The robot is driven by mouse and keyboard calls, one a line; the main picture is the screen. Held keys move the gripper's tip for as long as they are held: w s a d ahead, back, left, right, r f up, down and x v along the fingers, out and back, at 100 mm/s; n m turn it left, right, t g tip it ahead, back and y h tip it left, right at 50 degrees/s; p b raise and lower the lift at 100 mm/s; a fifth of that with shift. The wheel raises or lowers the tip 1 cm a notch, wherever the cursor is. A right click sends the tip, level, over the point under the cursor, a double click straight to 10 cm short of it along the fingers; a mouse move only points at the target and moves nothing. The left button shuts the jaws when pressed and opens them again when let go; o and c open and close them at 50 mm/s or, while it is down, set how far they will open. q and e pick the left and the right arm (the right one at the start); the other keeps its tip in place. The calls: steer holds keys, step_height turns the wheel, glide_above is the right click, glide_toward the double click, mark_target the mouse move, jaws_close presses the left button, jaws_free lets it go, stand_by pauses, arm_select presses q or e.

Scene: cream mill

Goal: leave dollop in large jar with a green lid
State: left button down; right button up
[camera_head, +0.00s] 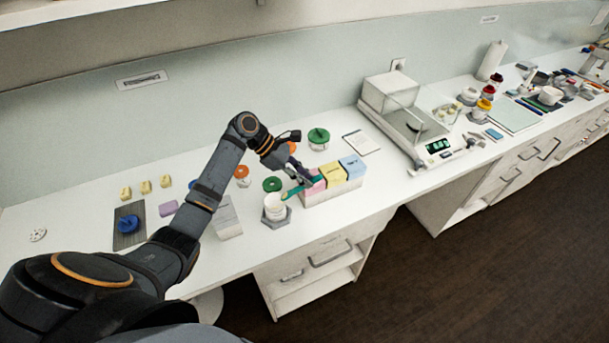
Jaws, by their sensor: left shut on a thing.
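My left gripper (305,179) is shut on a green-handled tool, perhaps a spatula (290,192). It is over the pink end of a tray, and the tool's free end points left, near the rim of an open white jar (274,209). Whether the tool carries a dollop is too small to tell. The white jar stands upright on a dark pad. A clear jar with a green lid (318,137) stands farther back. My right gripper is out of view.
A blue item sits on a dark mat (129,238) at left. A balance (405,122) stands at right. The counter has clear room between tray and balance.

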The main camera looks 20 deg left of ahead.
arm_select(q)
steer(key=shift+r+p, duration=1.3)
steer(key=shift+p, duration=0.4)
steer(key=shift+r, duration=0.85)
